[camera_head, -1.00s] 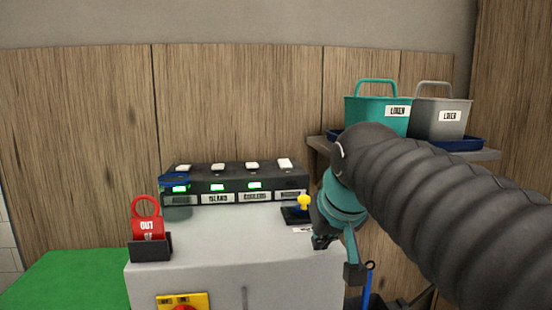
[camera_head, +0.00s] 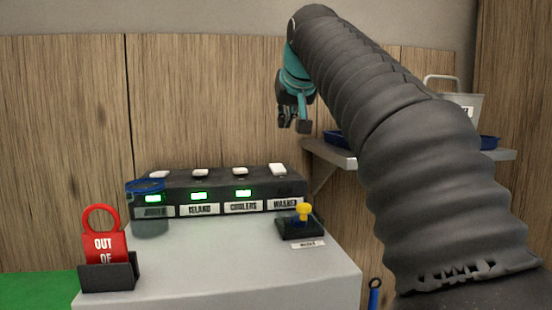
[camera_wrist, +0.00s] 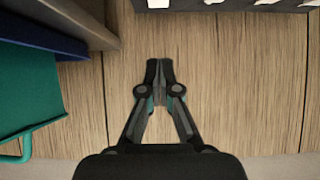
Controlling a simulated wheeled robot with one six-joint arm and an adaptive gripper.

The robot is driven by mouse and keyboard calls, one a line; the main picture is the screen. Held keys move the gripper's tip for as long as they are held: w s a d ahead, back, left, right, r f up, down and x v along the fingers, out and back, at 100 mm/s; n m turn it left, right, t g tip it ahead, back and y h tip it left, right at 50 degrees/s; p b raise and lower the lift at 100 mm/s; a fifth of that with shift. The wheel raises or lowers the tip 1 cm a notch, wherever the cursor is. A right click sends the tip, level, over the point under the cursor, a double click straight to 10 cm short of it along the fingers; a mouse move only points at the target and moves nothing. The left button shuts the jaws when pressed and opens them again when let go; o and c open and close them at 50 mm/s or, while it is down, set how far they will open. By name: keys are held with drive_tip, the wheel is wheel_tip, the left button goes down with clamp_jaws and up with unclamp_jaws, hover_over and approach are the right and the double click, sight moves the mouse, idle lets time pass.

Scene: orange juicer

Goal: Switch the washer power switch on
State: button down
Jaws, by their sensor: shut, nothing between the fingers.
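The washer switch (camera_head: 277,169) is a white rocker at the right end of the dark switch panel (camera_head: 170,183), above the label WASHER (camera_head: 285,204). No green light shows above that label, while the other three labels have lit green windows. The switch looks raised higher than its neighbours. My gripper (camera_head: 294,125) is up in front of the wood wall, above the washer switch and apart from it. In the wrist view its fingertips (camera_wrist: 159,66) are together and empty. The panel's edge with white switches shows at the top of the wrist view, cut off.
A blue-rimmed clear cup (camera_head: 146,187) covers the left switch area. A red OUT OF tag (camera_head: 104,246) stands front left. A shelf (camera_head: 330,153) with bins is behind my arm.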

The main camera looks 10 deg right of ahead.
drive_tip(key=b, duration=0.2)
hover_over(277, 167)
drive_tip(key=f, duration=0.6)
drive_tip(key=shift+s+f, duration=0.15)
drive_tip(key=shift+s, duration=0.1)
wheel_tip(277, 167, down, 2)
drive_tip(key=shift+f+b, duration=0.25)
drive_tip(key=shift+b, duration=0.2)
drive_tip(key=shift+w+f, duration=0.2)
drive_tip(key=shift+f, duration=0.45)
drive_tip(key=shift+r, duration=0.1)
drive_tip(key=shift+w+r+g+p, duration=0.15)
drive_tip(key=shift+g+p, duration=0.15)
drive_tip(key=shift+p, duration=0.95)
drive_tip(key=shift+f+b, duration=0.45)
drive_tip(key=shift+b, duration=0.05)
